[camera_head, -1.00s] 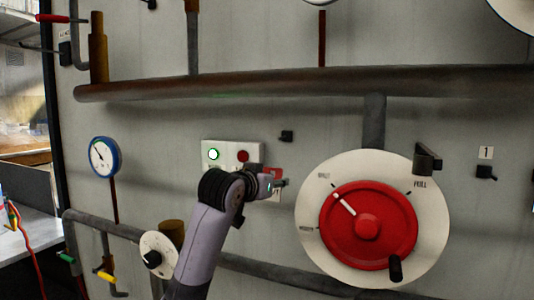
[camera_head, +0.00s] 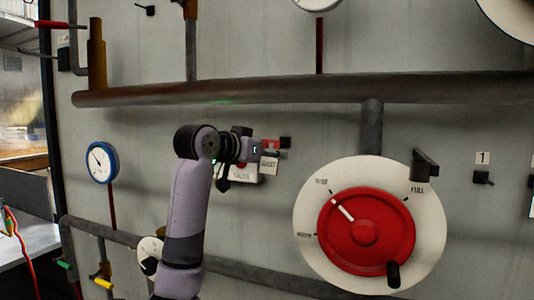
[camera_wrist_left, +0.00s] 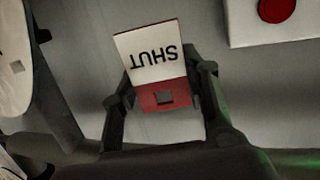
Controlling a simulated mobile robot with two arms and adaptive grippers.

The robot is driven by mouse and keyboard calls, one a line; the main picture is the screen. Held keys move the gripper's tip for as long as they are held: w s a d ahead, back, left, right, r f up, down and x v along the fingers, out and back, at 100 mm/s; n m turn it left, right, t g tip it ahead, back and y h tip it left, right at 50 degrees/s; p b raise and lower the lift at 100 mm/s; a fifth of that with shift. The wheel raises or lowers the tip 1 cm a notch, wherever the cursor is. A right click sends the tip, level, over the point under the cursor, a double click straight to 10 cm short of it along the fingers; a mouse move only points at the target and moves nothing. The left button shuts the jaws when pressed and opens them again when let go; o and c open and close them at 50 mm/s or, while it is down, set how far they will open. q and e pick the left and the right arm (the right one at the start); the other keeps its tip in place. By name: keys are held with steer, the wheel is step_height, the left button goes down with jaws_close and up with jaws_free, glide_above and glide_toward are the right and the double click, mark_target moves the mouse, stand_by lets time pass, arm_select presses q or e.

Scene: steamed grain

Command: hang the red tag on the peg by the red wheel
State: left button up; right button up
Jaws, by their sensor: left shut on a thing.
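The red tag (camera_head: 269,167) has a white lower part and a red upper end. My left gripper (camera_head: 262,153) is shut on it in front of the wall panel. In the left wrist view the tag (camera_wrist_left: 152,53) reads SHUT upside down, with a square hole in its red end between the fingers (camera_wrist_left: 160,90). A small black peg (camera_head: 286,142) is just right of the tag's red end; I cannot tell whether they touch. The red wheel (camera_head: 366,232) is on a white round plate, lower right of the tag. My right gripper is not in view.
Another black peg (camera_head: 483,177) sits under a label "1" right of the wheel. A black handle (camera_head: 424,165) is at the plate's upper right. A thick pipe (camera_head: 300,90) runs above. A button box (camera_head: 243,176) is partly hidden behind my gripper.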

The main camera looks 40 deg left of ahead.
arm_select(q)
steer(key=w+p, duration=0.1)
steer(key=w, duration=0.2)
steer(key=w+a+p, duration=0.1)
steer(key=w, duration=0.2)
steer(key=shift+w+a+f+p, duration=0.15)
steer(key=shift+a+f+p, duration=0.05)
steer(key=shift+p, duration=0.15)
steer(key=shift+w, duration=0.1)
stand_by(0.7)
steer(key=o, duration=1.2)
